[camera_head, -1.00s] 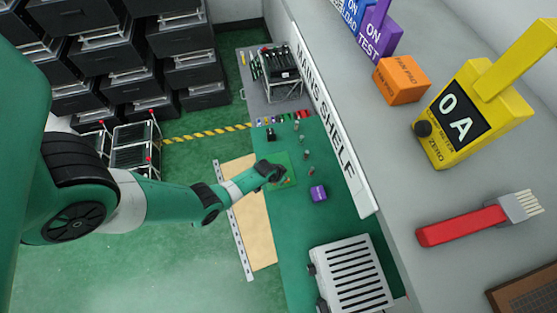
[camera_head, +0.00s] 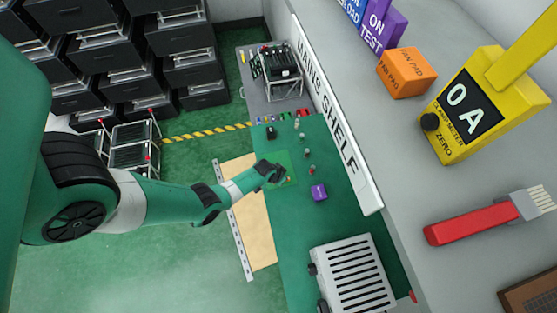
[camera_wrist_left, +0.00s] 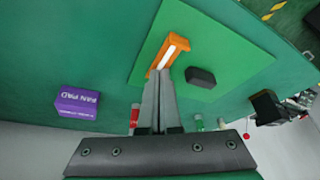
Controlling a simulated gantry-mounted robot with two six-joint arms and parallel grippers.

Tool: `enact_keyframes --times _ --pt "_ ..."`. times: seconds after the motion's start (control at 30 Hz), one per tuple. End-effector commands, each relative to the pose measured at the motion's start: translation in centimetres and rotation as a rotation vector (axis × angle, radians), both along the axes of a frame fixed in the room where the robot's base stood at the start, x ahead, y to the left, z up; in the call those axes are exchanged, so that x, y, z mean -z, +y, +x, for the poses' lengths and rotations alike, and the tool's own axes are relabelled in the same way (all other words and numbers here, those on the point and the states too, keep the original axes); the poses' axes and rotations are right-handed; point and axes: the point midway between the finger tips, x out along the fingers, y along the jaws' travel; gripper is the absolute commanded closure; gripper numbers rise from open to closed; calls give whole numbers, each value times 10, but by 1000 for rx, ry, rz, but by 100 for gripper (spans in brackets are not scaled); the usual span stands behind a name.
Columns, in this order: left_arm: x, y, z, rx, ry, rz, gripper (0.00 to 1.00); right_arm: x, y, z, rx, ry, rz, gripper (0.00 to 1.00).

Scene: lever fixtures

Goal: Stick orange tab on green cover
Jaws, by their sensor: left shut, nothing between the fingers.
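The orange tab (camera_wrist_left: 174,50), with a white strip along its top, lies on the green cover (camera_wrist_left: 225,50), a lighter green flat panel. The cover also shows in the head view (camera_head: 288,158), where I cannot make the tab out clearly. My left gripper (camera_wrist_left: 163,73) is shut, its fingertips at the near end of the tab with nothing between them. I cannot tell whether they touch the tab. In the head view my left gripper (camera_head: 281,173) is over the cover. My right gripper is in neither view.
A dark block (camera_wrist_left: 201,77) sits on the cover beside the tab. A purple FAN PAD block (camera_wrist_left: 78,102) lies on the green bench to the left in the wrist view. The grey shelf (camera_head: 410,200) runs along the right, with a yellow meter (camera_head: 465,125) on it.

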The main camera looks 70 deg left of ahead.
Motion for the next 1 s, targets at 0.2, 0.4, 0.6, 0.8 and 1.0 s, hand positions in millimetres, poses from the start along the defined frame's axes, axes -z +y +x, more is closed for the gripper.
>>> enact_keyframes --times 0.2,0.4,0.6,0.8,1.0 --pt "0 0 0 0 0 0 100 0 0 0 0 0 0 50" --pt "0 0 0 0 0 0 100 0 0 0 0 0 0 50" --pt "-12 0 0 0 0 0 100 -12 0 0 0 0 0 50" --pt "-32 0 0 0 0 0 100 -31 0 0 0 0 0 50" --pt "-51 0 0 0 0 0 100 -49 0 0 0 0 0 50"
